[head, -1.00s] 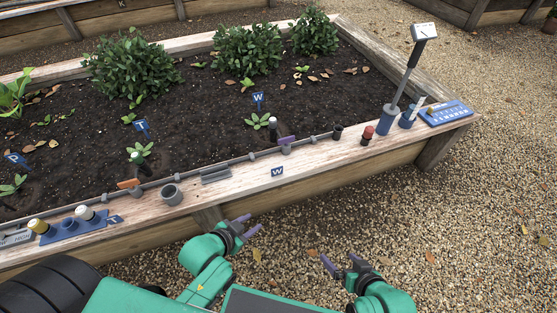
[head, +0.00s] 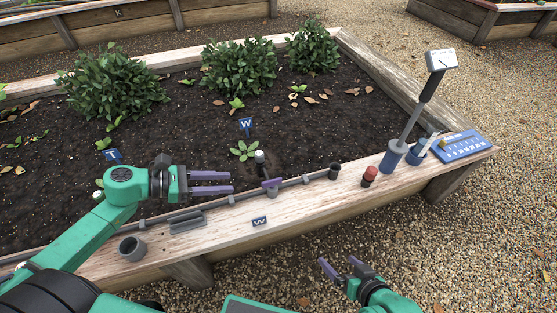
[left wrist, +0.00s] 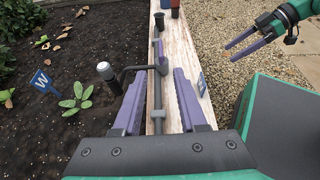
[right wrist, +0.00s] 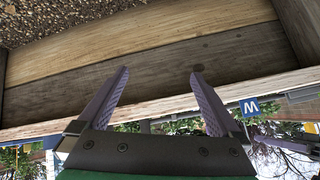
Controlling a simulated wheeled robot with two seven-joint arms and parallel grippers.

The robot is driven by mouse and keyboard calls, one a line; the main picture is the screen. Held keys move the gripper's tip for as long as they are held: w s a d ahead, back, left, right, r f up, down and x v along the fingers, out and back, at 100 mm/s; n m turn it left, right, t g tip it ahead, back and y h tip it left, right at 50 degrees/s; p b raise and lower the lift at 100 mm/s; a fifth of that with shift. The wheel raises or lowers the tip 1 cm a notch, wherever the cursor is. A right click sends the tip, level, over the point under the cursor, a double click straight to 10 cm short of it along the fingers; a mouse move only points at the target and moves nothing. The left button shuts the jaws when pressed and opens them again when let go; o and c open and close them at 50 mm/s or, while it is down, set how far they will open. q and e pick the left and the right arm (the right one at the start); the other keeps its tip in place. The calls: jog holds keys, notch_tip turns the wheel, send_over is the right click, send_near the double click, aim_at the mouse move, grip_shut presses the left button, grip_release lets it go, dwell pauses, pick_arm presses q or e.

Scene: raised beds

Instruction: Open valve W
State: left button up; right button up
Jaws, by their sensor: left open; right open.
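Valve W (head: 272,190) sits on the grey pipe along the bed's front ledge. Its purple handle (head: 271,184) looks roughly in line with the pipe, and it also shows in the left wrist view (left wrist: 162,57). A blue W plate (head: 260,221) is on the ledge, and a blue W sign (head: 246,124) stands in the soil. My left gripper (head: 231,182) is open, left of the handle and apart from it. In the left wrist view its fingers point towards the handle on either side of the pipe. My right gripper (head: 338,262) is open and empty in front of the bed.
A white-capped post (head: 259,158) stands behind the valve. Along the ledge are a grey cup (head: 132,248), a grey bracket (head: 187,222), a dark cup (head: 335,171), a red-topped item (head: 369,176), a tall meter (head: 412,115) and a blue tray (head: 462,147).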

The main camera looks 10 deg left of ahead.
pick_arm(q)
jog(key=b, duration=0.3)
send_near(269, 181)
jog(key=x, duration=0.3)
jog(key=shift+w+d+f, duration=0.25)
jog(key=shift+w, duration=0.05)
jog(key=x, duration=0.7)
jog(key=shift+d, duration=0.1)
grip_shut()
pick_arm(e)
jog(key=a+f+t+y, duration=0.1)
jog(key=a+f+t, duration=0.1)
jog(key=a+t, duration=0.1)
jog(key=shift+a+f+m+t+y, duration=0.15)
jog(key=shift+a+m+t+y, duration=0.15)
jog(key=shift+m+y, duration=0.1)
